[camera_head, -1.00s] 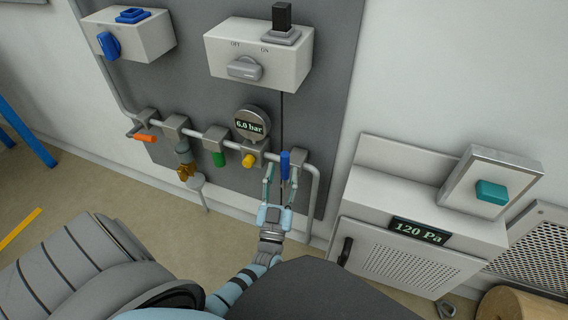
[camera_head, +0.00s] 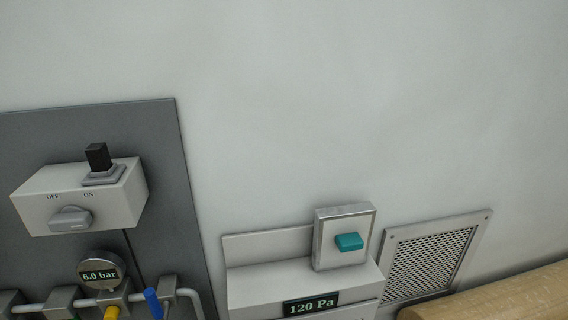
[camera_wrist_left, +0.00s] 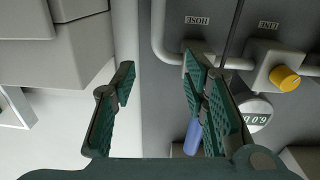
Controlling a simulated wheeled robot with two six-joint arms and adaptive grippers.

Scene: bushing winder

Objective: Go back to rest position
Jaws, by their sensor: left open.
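My left gripper (camera_wrist_left: 160,80) shows only in the left wrist view. Its two green fingers are spread apart with nothing between them. The blue valve handle (camera_wrist_left: 193,138) is beside and partly behind the right-hand finger. I cannot tell whether they touch. The same blue handle shows at the bottom of the head view (camera_head: 153,304). Neither gripper is in the head view, and my right gripper is hidden from both cameras.
A pressure gauge reading 6.0 bar (camera_head: 102,271) and an OFF/ON switch box (camera_head: 126,198) are on the grey panel. A yellow knob (camera_wrist_left: 285,78) is near the gripper. The upper wall is bare.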

